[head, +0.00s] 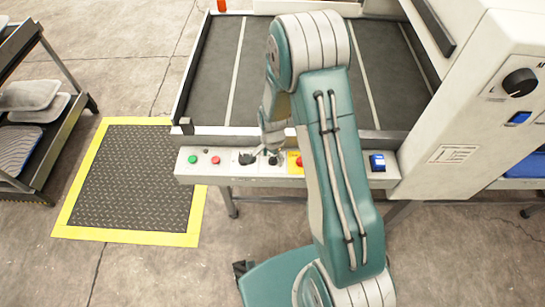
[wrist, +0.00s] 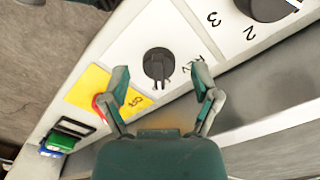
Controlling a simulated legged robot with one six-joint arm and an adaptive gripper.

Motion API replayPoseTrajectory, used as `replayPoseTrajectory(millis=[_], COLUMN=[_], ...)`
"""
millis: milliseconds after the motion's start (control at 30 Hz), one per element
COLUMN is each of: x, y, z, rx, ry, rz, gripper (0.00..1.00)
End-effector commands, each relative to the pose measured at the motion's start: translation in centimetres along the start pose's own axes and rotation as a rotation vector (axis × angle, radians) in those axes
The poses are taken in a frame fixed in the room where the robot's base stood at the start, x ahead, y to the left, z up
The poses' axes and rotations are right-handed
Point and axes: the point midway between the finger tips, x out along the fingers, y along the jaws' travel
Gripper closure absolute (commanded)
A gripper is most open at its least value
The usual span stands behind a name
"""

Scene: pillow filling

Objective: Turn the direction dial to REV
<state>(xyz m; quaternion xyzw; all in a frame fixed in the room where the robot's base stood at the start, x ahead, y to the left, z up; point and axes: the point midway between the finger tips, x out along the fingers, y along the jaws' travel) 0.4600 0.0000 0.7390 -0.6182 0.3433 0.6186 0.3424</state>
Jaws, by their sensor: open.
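The direction dial (wrist: 158,65) is a small round black knob on the white control panel (wrist: 115,42). In the wrist view it lies between the two fingertips of my open gripper (wrist: 161,74), with a visible gap on each side. Lettering beside the dial is partly covered by the right finger, and I cannot read it or tell the setting. In the head view my gripper (head: 271,142) is over the panel front, largely hidden by my arm. The dial (head: 272,160) shows there as a small dark spot below the gripper.
A larger numbered black dial (wrist: 265,5) is on one side; a red button (wrist: 99,104) on a yellow plate (wrist: 110,92) is close to the left finger. A blue switch (head: 377,162), green button (head: 192,159) and red button (head: 216,160) share the panel. A dark conveyor bed (head: 205,95) lies behind.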

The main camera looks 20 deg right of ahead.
Motion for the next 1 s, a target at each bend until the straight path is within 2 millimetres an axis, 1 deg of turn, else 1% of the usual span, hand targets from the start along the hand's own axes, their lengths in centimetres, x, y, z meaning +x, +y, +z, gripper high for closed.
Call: replayPoseTrajectory(millis=[100,300,333,367,400,467,500,767,1000], x=[0.48,0.49,0.48,0.48,0.48,0.48,0.48,0.53,0.55], y=[0.00,-0.01,-0.01,-0.01,0.00,-0.01,-0.01,-0.08,-0.09], z=[0.00,-0.01,-0.01,-0.01,-0.01,-0.01,-0.01,-0.04,-0.04], rx=[0.000,0.000,0.000,0.000,0.000,0.000,0.000,-0.004,-0.067], ry=[0.000,0.000,0.000,0.000,0.000,0.000,0.000,0.001,0.001], rz=[0.000,0.000,0.000,0.000,0.000,0.000,0.000,-0.001,-0.002], gripper=[0.21,0.21,0.26,0.39,0.57,0.83,1.00,1.00,1.00])
